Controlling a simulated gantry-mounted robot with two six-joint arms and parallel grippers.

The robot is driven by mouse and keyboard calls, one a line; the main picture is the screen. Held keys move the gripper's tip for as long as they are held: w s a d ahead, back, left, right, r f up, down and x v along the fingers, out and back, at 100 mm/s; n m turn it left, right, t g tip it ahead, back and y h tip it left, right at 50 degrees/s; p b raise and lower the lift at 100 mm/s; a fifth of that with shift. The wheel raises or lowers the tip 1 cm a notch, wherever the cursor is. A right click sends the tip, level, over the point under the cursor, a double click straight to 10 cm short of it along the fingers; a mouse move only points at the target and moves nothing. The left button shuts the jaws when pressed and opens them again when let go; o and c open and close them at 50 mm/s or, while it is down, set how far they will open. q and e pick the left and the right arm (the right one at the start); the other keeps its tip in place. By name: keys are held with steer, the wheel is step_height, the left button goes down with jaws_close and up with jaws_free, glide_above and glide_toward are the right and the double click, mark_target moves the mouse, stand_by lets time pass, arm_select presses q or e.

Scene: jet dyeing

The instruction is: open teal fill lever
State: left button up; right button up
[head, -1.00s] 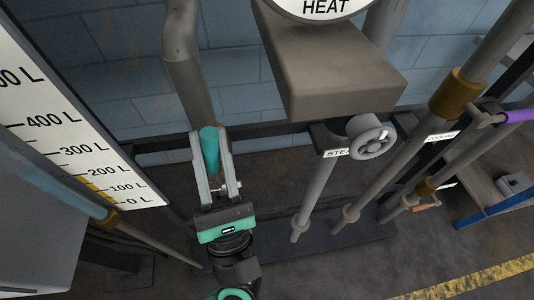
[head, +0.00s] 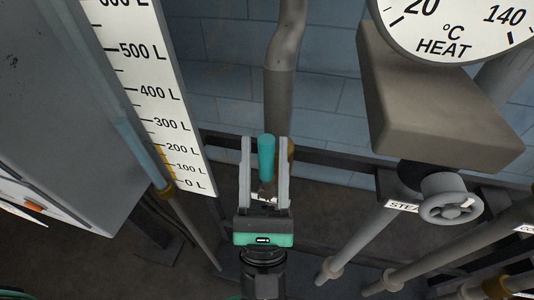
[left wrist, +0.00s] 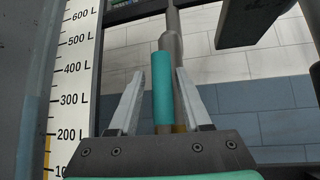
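The teal fill lever (head: 266,158) is a teal cylinder standing upright in front of a grey vertical pipe. My left gripper (head: 265,145) is open, with one finger on each side of the lever. In the left wrist view the lever (left wrist: 162,88) stands between the two spread fingers (left wrist: 159,85), with visible gaps on both sides. How far the fingertips reach past the lever in depth is hard to tell. My right gripper is not in view.
A level scale board (head: 152,85) and a sight tube stand to the left, beside a grey cabinet (head: 95,150). To the right are the steam handwheel (head: 450,199), a grey box (head: 430,105) under the heat dial (head: 455,20), and slanted pipes.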

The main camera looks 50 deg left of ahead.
arm_select(q)
steer(key=shift+o, duration=0.3)
steer(key=shift+d+f, duration=0.1)
steer(key=shift+d+f, duration=0.15)
steer(key=shift+f, duration=0.05)
steer(key=v, duration=1.1)
steer(key=shift+s+b, duration=0.15)
steer(key=shift+b, duration=0.15)
steer(key=shift+r, duration=0.1)
